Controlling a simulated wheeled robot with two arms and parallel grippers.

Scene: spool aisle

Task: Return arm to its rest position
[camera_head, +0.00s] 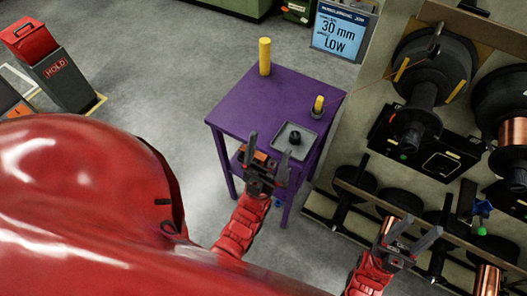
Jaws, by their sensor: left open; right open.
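My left gripper (264,160) is at the end of the red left arm in the head view. It is open, its two dark fingers apart, with nothing seen between them. It overlaps the near edge of the purple table (262,100) in the picture; I cannot tell its height above or in front of it. My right gripper (413,236) is lower right, in front of the spool rack. It is open with its grey fingers spread, and no object shows between them.
On the table stand a yellow cylinder (265,56), a smaller yellow piece on a dark base (318,106), and a grey tray (283,137) with a black knob. The spool rack (352,190) fills the right. A sign (340,30) stands behind; a HOLD bin (60,75) is left. Grey floor between is clear.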

